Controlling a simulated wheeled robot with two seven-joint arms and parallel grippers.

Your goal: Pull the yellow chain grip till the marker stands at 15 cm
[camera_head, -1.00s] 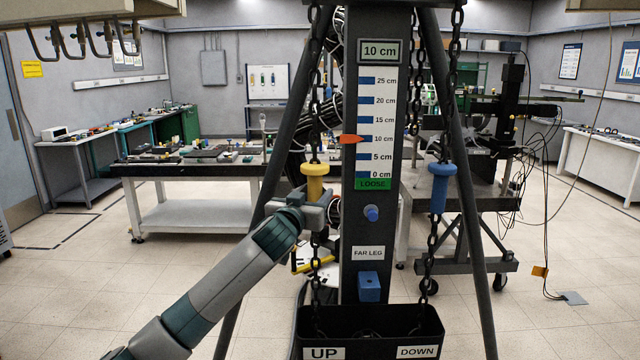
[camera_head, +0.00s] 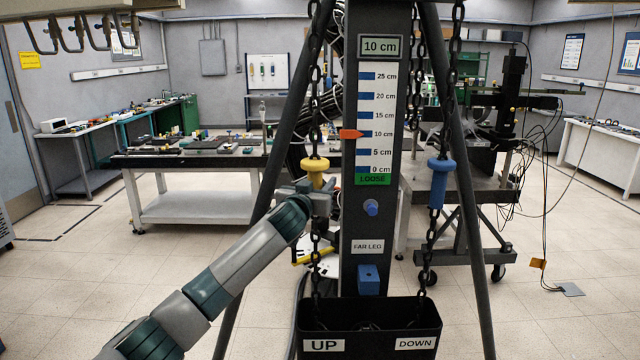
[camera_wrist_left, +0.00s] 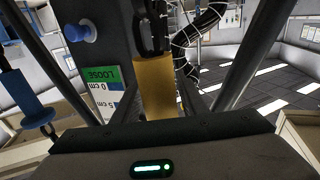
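The yellow chain grip (camera_head: 315,166) hangs on the left chain above the UP label. My left gripper (camera_head: 318,196) is at its lower body and hides part of it. In the left wrist view the yellow grip (camera_wrist_left: 155,88) stands between the two fingers (camera_wrist_left: 157,105); I cannot tell whether they press on it. The orange marker (camera_head: 351,134) stands at 10 cm on the scale (camera_head: 377,110). The display (camera_head: 380,46) reads 10 cm, and a green LOOSE label (camera_head: 373,180) sits under the scale. My right gripper is out of view.
A blue grip (camera_head: 438,183) hangs on the right chain. A black bin (camera_head: 368,342) labelled UP and DOWN stands below the chains. Dark tripod legs (camera_head: 268,195) flank the column. A blue knob (camera_head: 371,208) and blue block (camera_head: 369,280) stick out from it.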

